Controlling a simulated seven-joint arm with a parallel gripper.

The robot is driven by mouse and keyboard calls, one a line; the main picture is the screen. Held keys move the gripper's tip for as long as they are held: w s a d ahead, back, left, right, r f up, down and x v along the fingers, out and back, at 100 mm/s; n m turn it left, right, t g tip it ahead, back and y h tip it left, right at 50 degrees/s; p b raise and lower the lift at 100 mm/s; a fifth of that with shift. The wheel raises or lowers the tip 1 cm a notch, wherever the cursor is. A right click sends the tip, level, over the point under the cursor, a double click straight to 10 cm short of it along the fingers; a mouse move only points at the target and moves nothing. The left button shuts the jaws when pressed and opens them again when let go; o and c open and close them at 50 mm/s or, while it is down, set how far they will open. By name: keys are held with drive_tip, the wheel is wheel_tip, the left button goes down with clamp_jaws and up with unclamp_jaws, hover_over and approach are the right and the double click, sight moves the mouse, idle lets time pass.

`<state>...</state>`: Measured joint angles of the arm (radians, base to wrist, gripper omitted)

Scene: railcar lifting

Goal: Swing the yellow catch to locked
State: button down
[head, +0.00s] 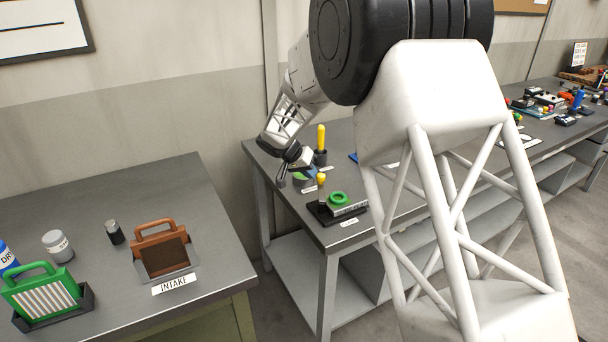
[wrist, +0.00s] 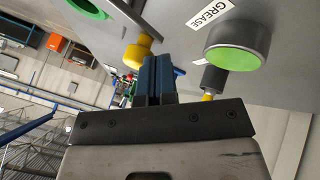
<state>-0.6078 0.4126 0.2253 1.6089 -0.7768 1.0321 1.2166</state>
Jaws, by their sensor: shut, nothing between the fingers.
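A yellow-topped upright piece (head: 321,178), which looks like the catch, stands on a dark base beside a green ring (head: 338,198) on the bench. In the wrist view its yellow knob (wrist: 137,52) is just left of my fingers, with a narrow gap or light contact; I cannot tell which. My gripper (head: 282,182) is low over the bench, left of the yellow top. In the wrist view the fingers (wrist: 159,62) are together and empty. Whether the catch stands at locked cannot be read; the label by its base is too small.
A taller yellow handle (head: 321,138) stands in a dark holder behind the catch. A green-topped grease tin (wrist: 237,45) is close to the right of my fingers in the wrist view. The left table (head: 215,215) holds a brown case (head: 162,250) and a green case (head: 42,292).

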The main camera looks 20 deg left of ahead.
drive_tip(key=d+m, duration=0.1)
drive_tip(key=w+d+m+g, duration=0.1)
drive_tip(key=d+m+g+h, duration=0.1)
drive_tip(key=shift+w+m, duration=0.3)
drive_tip(key=shift+m, duration=0.1)
drive_tip(key=d+m+g, duration=0.1)
drive_tip(key=d+m, duration=0.1)
drive_tip(key=d+m+g, duration=0.2)
drive_tip(key=m, duration=0.1)
drive_tip(key=shift+w+d+g, duration=0.2)
drive_tip(key=shift+d+g, duration=0.1)
drive_tip(key=shift+s+d+m+g, duration=0.25)
drive_tip(key=shift+d+m+g, duration=0.4)
drive_tip(key=shift+m, duration=0.3)
drive_tip(key=shift+s+d+m+g, duration=0.25)
drive_tip(key=shift+d+m+g, duration=0.2)
drive_tip(key=shift+d+m, duration=0.4)
drive_tip(key=shift+w+a, duration=0.1)
drive_tip(key=shift+w, duration=0.05)
